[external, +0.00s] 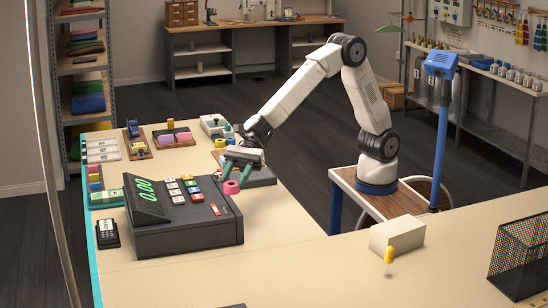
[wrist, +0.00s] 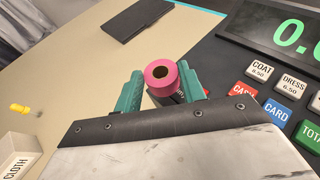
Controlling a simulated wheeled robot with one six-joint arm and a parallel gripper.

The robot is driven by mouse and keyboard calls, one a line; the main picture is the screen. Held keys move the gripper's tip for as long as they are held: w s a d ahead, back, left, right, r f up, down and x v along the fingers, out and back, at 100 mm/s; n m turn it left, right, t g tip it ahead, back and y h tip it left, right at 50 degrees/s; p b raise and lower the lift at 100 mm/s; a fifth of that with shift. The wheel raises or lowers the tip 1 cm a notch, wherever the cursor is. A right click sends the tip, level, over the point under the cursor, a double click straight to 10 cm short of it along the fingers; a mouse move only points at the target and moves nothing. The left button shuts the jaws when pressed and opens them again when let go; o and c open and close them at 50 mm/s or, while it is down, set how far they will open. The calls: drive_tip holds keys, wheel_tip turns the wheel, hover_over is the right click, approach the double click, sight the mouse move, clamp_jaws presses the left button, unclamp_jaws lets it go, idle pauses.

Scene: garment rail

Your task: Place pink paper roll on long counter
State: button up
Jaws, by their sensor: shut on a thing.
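The pink paper roll (external: 231,187) is a short ring with a dark hole. It also shows in the wrist view (wrist: 161,76), between the teal fingers. My gripper (external: 234,178) is shut on it, with one finger on each side (wrist: 161,90). The roll is by the right back corner of the dark cash register (external: 190,237). I cannot tell whether it touches the register or is just above it. The long counter (external: 300,255) is beige and runs across the front. It shows on the left of the wrist view (wrist: 75,85).
A pale box (external: 392,236) and a yellow-topped item (external: 389,256) stand on the counter at right. A black mesh basket (external: 520,258) is at far right. A card terminal (external: 107,233) lies left of the register. The counter's front middle is mostly clear.

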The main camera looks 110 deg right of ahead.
drive_tip(key=s+a+n+g+y, duration=0.1)
drive_tip(key=s+a+n+g, duration=0.1)
drive_tip(key=s+a, duration=0.5)
drive_tip(key=s+a+n+g+y, duration=0.1)
drive_tip(key=s+a, duration=0.2)
drive_tip(key=a, duration=0.7)
drive_tip(key=n+g, duration=0.2)
drive_tip(key=g, duration=0.1)
hover_over(337, 269)
drive_tip(key=shift+y, duration=0.4)
drive_tip(key=shift+d+f, duration=0.1)
drive_tip(key=shift+f, duration=7.45)
drive_tip(key=o, duration=1)
drive_tip(key=shift+f, duration=0.15)
drive_tip(key=shift+c, duration=0.2)
